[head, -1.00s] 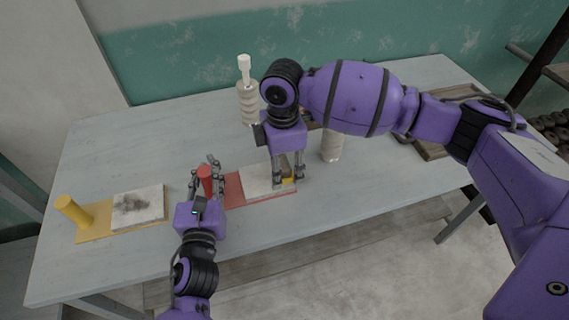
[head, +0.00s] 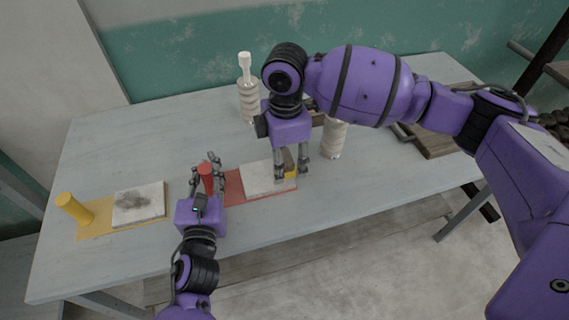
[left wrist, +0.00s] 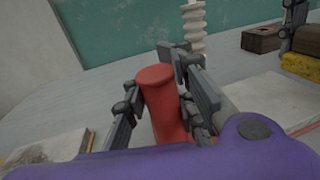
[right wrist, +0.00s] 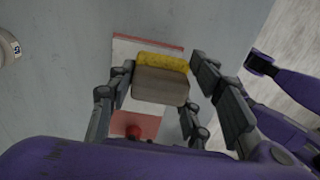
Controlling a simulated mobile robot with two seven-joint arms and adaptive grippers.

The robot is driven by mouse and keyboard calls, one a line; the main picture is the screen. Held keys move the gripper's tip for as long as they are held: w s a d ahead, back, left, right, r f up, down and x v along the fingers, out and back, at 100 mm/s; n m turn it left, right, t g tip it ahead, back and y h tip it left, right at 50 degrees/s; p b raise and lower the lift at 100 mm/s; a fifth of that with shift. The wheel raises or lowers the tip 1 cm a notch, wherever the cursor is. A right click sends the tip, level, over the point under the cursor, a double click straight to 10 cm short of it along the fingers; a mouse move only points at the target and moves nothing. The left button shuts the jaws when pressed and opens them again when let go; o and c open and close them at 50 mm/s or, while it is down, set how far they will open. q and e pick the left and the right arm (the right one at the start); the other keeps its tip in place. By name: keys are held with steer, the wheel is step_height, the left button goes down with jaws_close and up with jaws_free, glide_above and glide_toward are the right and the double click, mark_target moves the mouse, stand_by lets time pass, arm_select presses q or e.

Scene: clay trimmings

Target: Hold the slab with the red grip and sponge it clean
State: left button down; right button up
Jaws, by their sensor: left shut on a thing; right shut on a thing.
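The red grip (head: 206,175) stands upright on the left end of a red board (head: 233,187). My left gripper (head: 206,174) is shut around it; the left wrist view shows the red grip (left wrist: 158,95) between the fingers. A pale slab (head: 262,180) lies on the board, right of the grip, and its visible part looks clean. My right gripper (head: 292,178) is shut on the sponge, a brown block (right wrist: 160,86) with a yellow layer (right wrist: 162,61). The sponge (left wrist: 302,66) is at the slab's right part, partly hidden by fingers; I cannot tell whether it touches.
Left of my left gripper, a yellow board (head: 98,229) carries a yellow grip (head: 73,209) and a slab with a dark smudge (head: 138,205). The table front (head: 330,205) is clear.

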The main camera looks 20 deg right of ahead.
steer(key=shift+r, duration=2.6)
arm_select(q)
steer(key=c, duration=1.4)
jaws_free()
steer(key=s, duration=0.4)
steer(key=s+a, duration=0.1)
steer(key=s, duration=0.3)
steer(key=s+a, duration=0.1)
steer(key=s, duration=0.2)
steer(key=shift+s+a, duration=0.2)
steer(key=shift+s, duration=0.2)
arm_select(e)
steer(key=shift+f, duration=0.1)
